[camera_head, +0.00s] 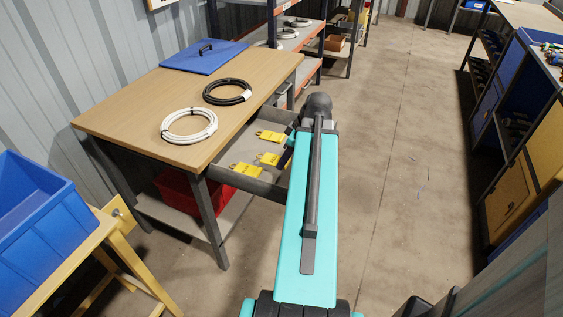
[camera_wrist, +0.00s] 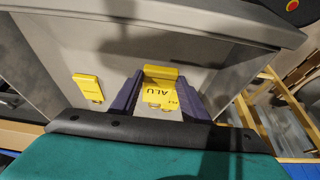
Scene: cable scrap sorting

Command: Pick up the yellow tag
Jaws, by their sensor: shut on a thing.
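Three yellow tags lie or hang at the open grey drawer (camera_head: 238,143) of the table: one at the back (camera_head: 270,135), one in the middle (camera_head: 269,158) beside my arm, and one at the front (camera_head: 246,170). In the wrist view my gripper (camera_wrist: 160,78) has its two dark purple fingers on either side of a yellow tag (camera_wrist: 158,88) lettered "ALU", shut on it. Another yellow tag (camera_wrist: 88,87) lies apart to the left on the drawer floor. In the head view my arm hides most of the gripper. I cannot tell whether the held tag is clear of the floor.
The drawer's front wall (camera_wrist: 200,22) stands close to the gripper. A red bin (camera_head: 180,190) sits below. The floor at right is open.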

